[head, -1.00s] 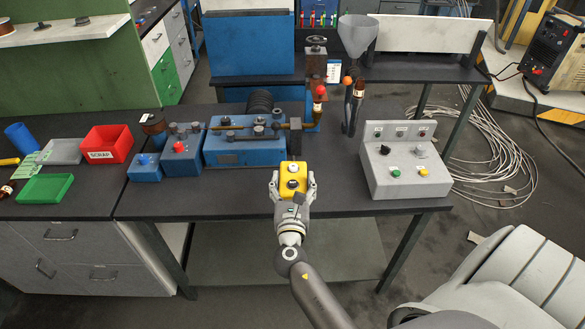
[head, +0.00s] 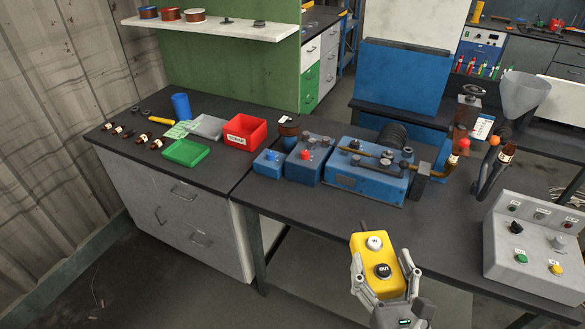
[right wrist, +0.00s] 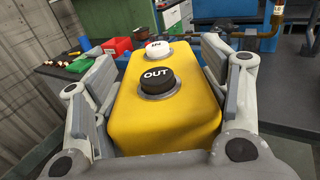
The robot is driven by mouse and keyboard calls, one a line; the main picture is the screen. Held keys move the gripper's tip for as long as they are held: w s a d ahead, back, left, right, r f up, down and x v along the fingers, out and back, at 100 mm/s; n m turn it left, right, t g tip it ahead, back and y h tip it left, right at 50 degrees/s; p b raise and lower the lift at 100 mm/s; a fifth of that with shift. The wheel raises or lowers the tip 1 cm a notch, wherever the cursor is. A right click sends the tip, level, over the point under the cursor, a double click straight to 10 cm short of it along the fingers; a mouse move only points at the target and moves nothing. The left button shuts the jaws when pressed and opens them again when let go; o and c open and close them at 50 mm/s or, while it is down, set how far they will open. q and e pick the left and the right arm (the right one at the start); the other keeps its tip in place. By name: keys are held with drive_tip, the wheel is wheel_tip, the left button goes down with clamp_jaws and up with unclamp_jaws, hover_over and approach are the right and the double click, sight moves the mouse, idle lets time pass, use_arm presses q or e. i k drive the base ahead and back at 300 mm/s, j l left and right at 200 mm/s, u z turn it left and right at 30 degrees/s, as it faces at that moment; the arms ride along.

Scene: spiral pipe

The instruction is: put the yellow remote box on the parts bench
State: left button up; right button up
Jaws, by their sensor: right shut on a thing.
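The yellow remote box (head: 378,250) has a white button and a black button marked OUT. My right gripper (head: 385,284) is shut on it, a finger on each side, and holds it at the front edge of the middle bench in the head view. In the right wrist view the box (right wrist: 165,121) fills the space between the fingers. The bench with drawers at the left (head: 122,165), which I take for the parts bench, carries trays and small parts. The held box is to its right, apart from it. My left gripper is not in view.
On the left bench are a red scrap bin (head: 245,132), a green tray (head: 186,152), a grey tray (head: 208,126) and a blue cup (head: 181,106). A blue machine (head: 365,175) and a grey control panel (head: 533,255) stand on the middle bench.

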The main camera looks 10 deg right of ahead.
sight(217, 165)
drive_tip(key=i+j, duration=0.2)
drive_tip(key=j, duration=0.2)
drive_tip(key=i+j, duration=0.2)
drive_tip(key=j, duration=0.15)
drive_tip(key=i+j, duration=0.2)
drive_tip(key=j, duration=0.2)
drive_tip(key=i+j, duration=0.25)
drive_tip(key=j, duration=0.15)
drive_tip(key=i+j, duration=0.2)
drive_tip(key=j, duration=0.2)
drive_tip(key=i+j, duration=0.2)
drive_tip(key=j, duration=0.15)
drive_tip(key=i+j, duration=0.2)
drive_tip(key=j, duration=0.2)
